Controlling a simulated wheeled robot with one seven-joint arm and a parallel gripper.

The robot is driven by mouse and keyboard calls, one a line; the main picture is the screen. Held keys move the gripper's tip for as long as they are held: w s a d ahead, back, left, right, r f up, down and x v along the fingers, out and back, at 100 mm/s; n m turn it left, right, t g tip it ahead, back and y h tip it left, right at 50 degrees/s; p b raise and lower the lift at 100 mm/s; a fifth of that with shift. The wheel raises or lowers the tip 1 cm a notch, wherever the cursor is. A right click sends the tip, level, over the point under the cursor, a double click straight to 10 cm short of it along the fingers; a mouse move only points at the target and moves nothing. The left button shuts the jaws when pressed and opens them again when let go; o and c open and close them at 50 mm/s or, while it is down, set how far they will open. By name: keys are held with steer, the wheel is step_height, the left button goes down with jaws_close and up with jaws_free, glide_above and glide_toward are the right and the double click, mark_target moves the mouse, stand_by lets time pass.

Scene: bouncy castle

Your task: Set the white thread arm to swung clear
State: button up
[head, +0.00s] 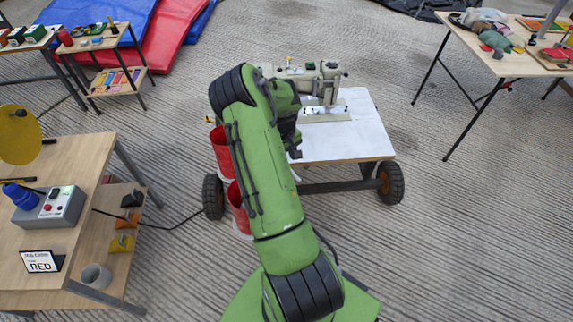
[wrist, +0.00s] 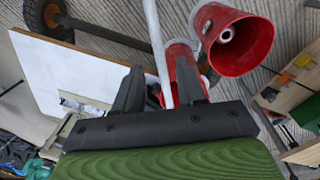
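The sewing machine (head: 318,82) stands on a white-topped cart (head: 355,135), beyond my arm in the head view. In the wrist view a slim white rod (wrist: 156,45) runs down from the top edge and ends between my gripper's fingers in the picture. It may be the white thread arm; I cannot tell for sure, nor whether the fingers touch it. My gripper (wrist: 160,82) is open, its two dark fingers apart. In the head view my gripper (head: 295,150) is at the cart's left edge, partly hidden by my arm.
Red buckets (wrist: 238,42) hang close beyond the fingers; one shows left of my arm (head: 221,152). The cart has black wheels (head: 390,182). A wooden bench (head: 70,165) with a control box (head: 52,207) is at left, another table (head: 500,55) at upper right. Floor at right is clear.

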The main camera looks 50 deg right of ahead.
step_height(320, 180, down, 3)
steer(key=shift+d+f, duration=0.1)
steer(key=shift+f, duration=0.1)
steer(key=shift+c, duration=0.3)
jaws_close()
